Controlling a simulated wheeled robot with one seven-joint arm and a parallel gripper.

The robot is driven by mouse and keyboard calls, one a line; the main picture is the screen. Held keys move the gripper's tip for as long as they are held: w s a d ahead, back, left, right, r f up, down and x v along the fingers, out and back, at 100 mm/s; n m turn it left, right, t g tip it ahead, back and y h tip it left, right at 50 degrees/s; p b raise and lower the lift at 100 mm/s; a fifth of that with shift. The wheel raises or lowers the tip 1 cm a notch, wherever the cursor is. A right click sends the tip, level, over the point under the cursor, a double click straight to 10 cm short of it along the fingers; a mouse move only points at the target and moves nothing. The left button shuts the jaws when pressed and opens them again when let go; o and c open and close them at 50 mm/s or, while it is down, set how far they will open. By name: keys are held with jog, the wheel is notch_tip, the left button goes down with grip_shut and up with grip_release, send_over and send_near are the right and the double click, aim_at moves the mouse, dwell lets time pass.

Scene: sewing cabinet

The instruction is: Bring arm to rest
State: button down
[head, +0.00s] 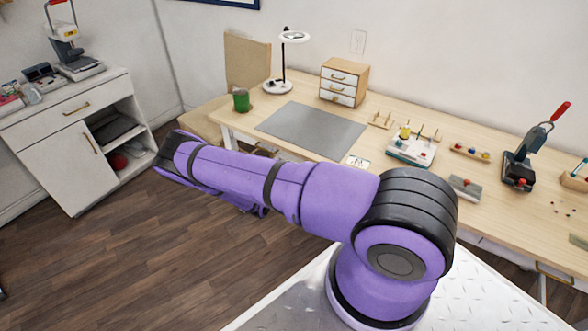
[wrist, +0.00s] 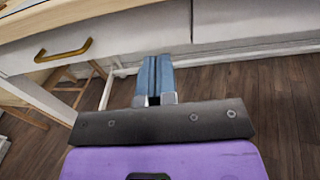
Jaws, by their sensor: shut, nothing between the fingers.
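My purple arm stretches from the right toward the left in the head view, over the floor in front of the table. My gripper's fingers are hidden behind the arm's far end there. In the wrist view my gripper (wrist: 155,80) shows two blue-grey fingers side by side, shut and empty. Beyond them are the wooden floor and the underside of the table. A white drawer front with a brass handle (wrist: 64,50) lies to their upper left, apart from the fingers.
A white cabinet (head: 62,140) stands at the left.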

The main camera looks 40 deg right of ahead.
jog(key=s+a+r+m+g+y, duration=0.25)
jog(key=r+m, duration=0.25)
jog(key=r, duration=0.8)
jog(key=s+a+r+m+g+y, duration=0.2)
jog(key=a+r+m+g+y, duration=0.3)
jog(key=r, duration=0.9)
jog(key=s+a+r+m+g+y, duration=0.1)
jog(key=s+a+r+m+y, duration=0.15)
jog(key=r+m, duration=0.7)
jog(key=s+a+r+t+y, duration=0.2)
jog(key=s+r, duration=0.4)
jog(key=r, duration=0.3)
jog(key=s+a+r+t+y, duration=0.1)
jog(key=s+a+r+y, duration=0.1)
jog(key=s+r, duration=0.5)
jog(key=s+a+r+m+t+y, duration=0.1)
jog(key=s+a+r+t, duration=0.1)
jog(key=s, duration=0.5)
jog(key=s+a+r+m+t+y, duration=0.1)
jog(key=s+a+r+t+y, duration=0.1)
jog(key=s+r, duration=0.4)
jog(key=shift+s+a+r+t, duration=0.4)
jog(key=shift+a+t, duration=0.25)
jog(key=shift+a, duration=0.35)
